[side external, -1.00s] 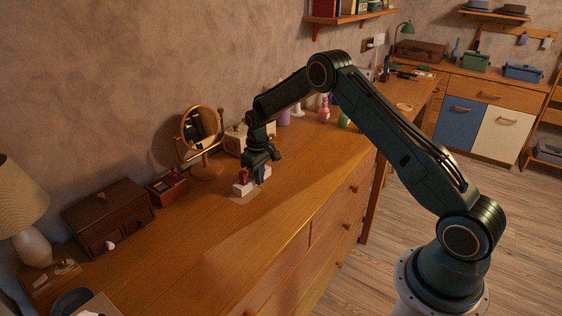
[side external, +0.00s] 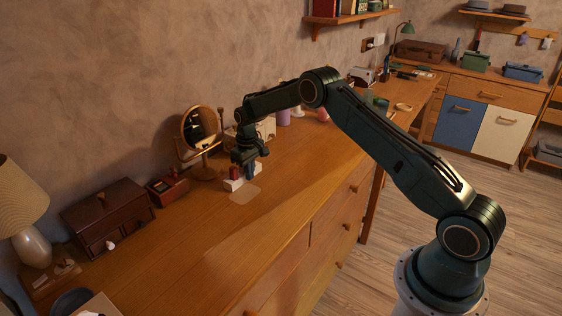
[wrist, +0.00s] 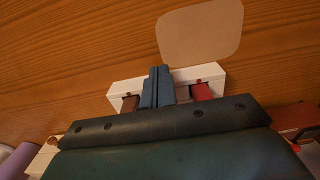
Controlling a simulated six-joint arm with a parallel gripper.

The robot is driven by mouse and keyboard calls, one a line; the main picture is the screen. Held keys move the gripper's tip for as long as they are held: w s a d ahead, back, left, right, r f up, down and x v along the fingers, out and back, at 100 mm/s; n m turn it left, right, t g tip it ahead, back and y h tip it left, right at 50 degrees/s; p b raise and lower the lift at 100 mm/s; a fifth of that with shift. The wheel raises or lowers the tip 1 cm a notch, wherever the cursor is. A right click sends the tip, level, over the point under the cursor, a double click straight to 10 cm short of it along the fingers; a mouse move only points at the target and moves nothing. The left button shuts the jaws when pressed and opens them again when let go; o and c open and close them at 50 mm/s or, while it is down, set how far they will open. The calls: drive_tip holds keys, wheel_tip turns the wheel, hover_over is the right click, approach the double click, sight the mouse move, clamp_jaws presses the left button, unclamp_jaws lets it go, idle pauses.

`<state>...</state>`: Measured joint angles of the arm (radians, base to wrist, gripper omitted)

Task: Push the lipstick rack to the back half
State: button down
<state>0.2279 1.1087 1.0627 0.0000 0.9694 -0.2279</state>
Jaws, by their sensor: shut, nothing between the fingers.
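The lipstick rack is a small white block (side external: 232,185) with dark red and brown lipsticks standing in it. It sits on the wooden dresser top, on the wall side of a beige rounded patch (side external: 245,195). In the wrist view the rack (wrist: 122,89) lies just off the edge of the patch (wrist: 200,35). My gripper (side external: 251,174) is shut and points down at the rack. In the wrist view its blue-grey fingers (wrist: 160,75) overlap the middle of the rack and hide part of it. I cannot tell whether they touch it.
A round mirror (side external: 200,128) stands behind the rack near the wall. A small red-brown box (side external: 168,188) and a larger dark wooden box (side external: 106,218) are to the left. Bottles and a pale box stand behind my arm. The dresser's front area is clear.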

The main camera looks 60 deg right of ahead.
drive_tip(key=shift+s, duration=0.1)
drive_tip(key=shift+s, duration=1.45)
drive_tip(key=shift+s+r, duration=1)
drive_tip(key=shift+r, duration=0.25)
drive_tip(key=shift+s+r, duration=1)
drive_tip(key=shift+r, duration=0.25)
drive_tip(key=shift+r, duration=0.1)
